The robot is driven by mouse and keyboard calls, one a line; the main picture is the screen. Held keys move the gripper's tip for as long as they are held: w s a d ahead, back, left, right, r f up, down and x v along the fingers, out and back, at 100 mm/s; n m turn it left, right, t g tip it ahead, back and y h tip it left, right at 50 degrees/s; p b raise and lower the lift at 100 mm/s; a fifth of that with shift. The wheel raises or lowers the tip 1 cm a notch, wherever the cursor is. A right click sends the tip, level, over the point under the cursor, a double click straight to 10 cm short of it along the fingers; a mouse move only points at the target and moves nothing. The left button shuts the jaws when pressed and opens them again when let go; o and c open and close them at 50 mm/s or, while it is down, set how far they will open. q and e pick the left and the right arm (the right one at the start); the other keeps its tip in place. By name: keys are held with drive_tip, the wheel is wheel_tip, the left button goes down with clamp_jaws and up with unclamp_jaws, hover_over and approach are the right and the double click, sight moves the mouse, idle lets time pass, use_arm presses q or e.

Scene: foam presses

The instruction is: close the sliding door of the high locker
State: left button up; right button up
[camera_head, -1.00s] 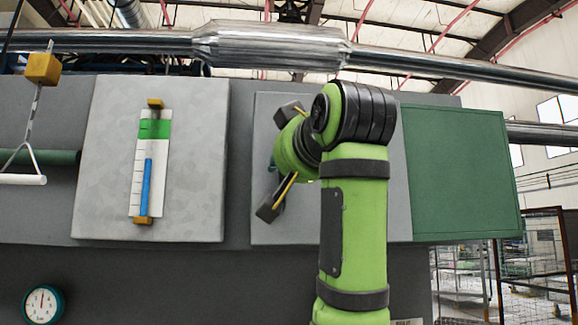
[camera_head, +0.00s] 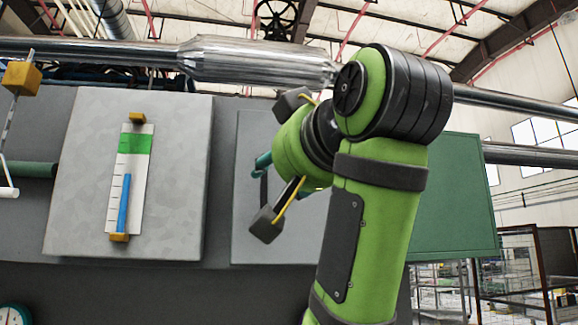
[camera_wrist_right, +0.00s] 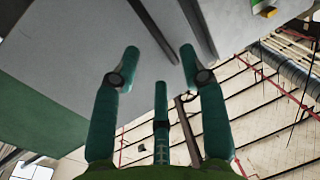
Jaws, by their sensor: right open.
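A flat grey panel (camera_head: 248,130), which looks like the sliding door, stands behind my right arm in the head view. A dark upright bar (camera_head: 264,187), likely its handle, shows near its left edge. A green panel (camera_head: 455,200) adjoins it on the right. In the wrist view the bar (camera_wrist_right: 152,30) crosses the grey face (camera_wrist_right: 80,35) just beyond my open right gripper (camera_wrist_right: 160,62). The teal fingers are spread and hold nothing. In the head view one teal finger (camera_head: 263,161) shows beside the bar; contact cannot be told. My left gripper is not in view.
A grey panel with a level gauge (camera_head: 130,178) stands to the left, across a narrow gap. A metal pipe (camera_head: 258,60) runs above. A yellow block (camera_head: 21,77) with a hanging handle is at far left, and a round dial (camera_head: 14,316) is below it.

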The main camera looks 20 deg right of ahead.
drive_tip(key=s, duration=0.3)
drive_tip(key=shift+s+a, duration=0.15)
drive_tip(key=shift+s, duration=0.1)
idle(0.5)
